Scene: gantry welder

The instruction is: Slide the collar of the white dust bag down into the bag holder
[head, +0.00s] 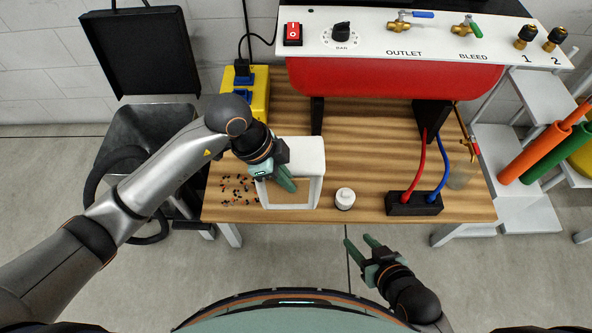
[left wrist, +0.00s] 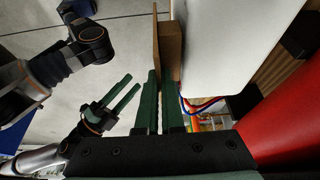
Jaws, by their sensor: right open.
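The white dust bag (head: 303,148) is a boxy shape at the front of the wooden bench, left of the middle, with a flat tan collar (head: 297,196) on its near side. My left gripper (head: 289,183) is at this collar, its fingers close together. In the left wrist view the brown collar (left wrist: 171,45) runs to the fingertips, beside the bag's big white face (left wrist: 225,45); the fingers look shut on it. Whether the bag touches the bench is unclear. I cannot make out the bag holder. My right gripper (head: 358,243) is open and empty, in front of the bench.
A grey open bin (head: 130,125) with a raised black lid (head: 145,52) and black hose stands left of the bench. Dark crumbs (head: 238,188) lie left of the bag. A small white jar (head: 345,197) stands right of it. A red tank (head: 390,78) is behind.

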